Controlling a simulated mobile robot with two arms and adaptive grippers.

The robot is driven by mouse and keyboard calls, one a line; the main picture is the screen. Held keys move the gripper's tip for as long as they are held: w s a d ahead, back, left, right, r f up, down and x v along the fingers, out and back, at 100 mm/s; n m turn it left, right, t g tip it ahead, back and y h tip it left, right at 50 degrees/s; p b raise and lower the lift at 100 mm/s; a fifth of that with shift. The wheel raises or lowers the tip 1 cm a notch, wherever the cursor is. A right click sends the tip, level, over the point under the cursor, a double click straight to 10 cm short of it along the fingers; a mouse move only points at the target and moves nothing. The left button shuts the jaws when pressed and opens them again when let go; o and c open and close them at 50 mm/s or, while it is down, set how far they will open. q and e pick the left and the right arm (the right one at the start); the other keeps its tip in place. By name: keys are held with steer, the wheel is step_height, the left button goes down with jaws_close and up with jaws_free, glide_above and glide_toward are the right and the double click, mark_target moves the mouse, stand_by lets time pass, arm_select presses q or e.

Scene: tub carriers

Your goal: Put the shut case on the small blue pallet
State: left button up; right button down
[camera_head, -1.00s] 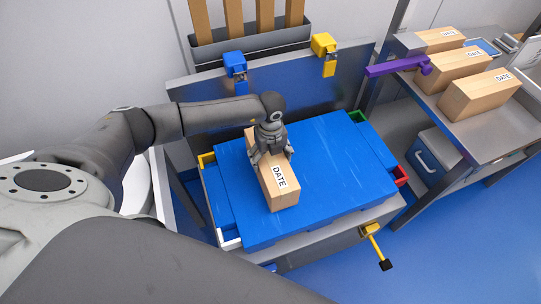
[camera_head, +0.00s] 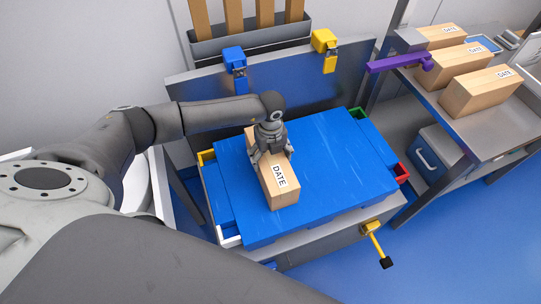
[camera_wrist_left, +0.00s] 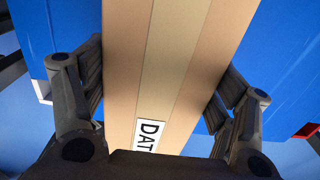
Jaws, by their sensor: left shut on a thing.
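The shut case is a brown cardboard box (camera_head: 287,194) with a tape strip and a white DATE label. It rests on the left part of the small blue pallet (camera_head: 335,165), its long side running from back to front. My left gripper (camera_head: 270,152) is over the far part of the case, with its fingers on both sides. In the left wrist view the case (camera_wrist_left: 185,60) fills the space between the two fingers of my left gripper (camera_wrist_left: 165,95). The case's underside is hidden, so I cannot tell if it bears fully on the pallet. My right gripper is not in view.
Colored corner pieces, such as a red one (camera_head: 401,173), surround the pallet. A yellow lever (camera_head: 375,243) sticks out in front. Several similar boxes (camera_head: 480,92) stand on a grey table at right, near a purple arm-like bar (camera_head: 400,64). The pallet's right half is clear.

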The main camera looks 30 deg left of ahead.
arm_select(q)
steer(key=shift+w, duration=0.1)
steer(key=o, duration=2)
steer(key=shift+o, duration=0.2)
steer(key=shift+f, duration=0.1)
steer(key=shift+s+f, duration=0.15)
steer(key=shift+s, duration=0.05)
step_height(320, 180, up, 12)
